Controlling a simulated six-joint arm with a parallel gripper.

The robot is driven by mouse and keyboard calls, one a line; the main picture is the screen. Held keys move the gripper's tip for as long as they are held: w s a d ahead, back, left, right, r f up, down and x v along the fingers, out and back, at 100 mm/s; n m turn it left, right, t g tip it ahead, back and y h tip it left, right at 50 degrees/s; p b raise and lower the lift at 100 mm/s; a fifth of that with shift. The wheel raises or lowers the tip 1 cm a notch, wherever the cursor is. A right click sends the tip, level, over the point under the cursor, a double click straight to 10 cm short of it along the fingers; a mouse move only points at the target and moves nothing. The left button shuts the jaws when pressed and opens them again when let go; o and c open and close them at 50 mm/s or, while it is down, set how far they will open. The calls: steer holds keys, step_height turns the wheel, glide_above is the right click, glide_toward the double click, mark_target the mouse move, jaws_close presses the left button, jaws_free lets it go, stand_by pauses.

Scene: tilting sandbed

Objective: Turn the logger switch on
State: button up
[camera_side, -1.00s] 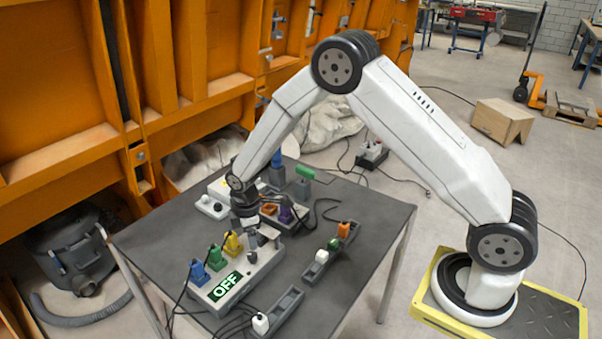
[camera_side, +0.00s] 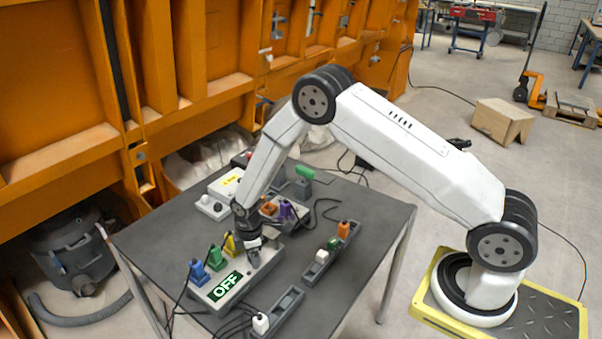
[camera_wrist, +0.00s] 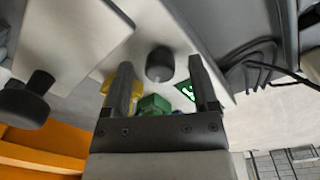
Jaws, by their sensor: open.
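The logger (camera_side: 262,273) is a pale box on the dark table, with a green panel (camera_side: 227,286) reading OFF. Blue, green and yellow plugs stand along its back edge. My gripper (camera_side: 254,260) is over the right end of the box, pointing down, and hides the switch there in the side view. In the wrist view, my open gripper (camera_wrist: 161,82) has one finger on each side of a dark round switch knob (camera_wrist: 160,62). Nothing is held, and I cannot tell whether the fingers touch the knob. A corner of the green panel (camera_wrist: 186,90) shows beside the right finger.
A green plug (camera_side: 216,257) and a blue plug (camera_side: 199,273) stand left of my gripper. An orange and a purple plug (camera_side: 287,210) sit behind it. A dark strip (camera_side: 279,312) and another strip with plugs lie to the right. Cables cross the table.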

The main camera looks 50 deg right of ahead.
steer(key=shift+f, duration=0.1)
jaws_close()
steer(key=shift+m, duration=0.5)
steer(key=m, duration=1.1)
steer(key=shift+g, duration=0.3)
stand_by(0.4)
jaws_free()
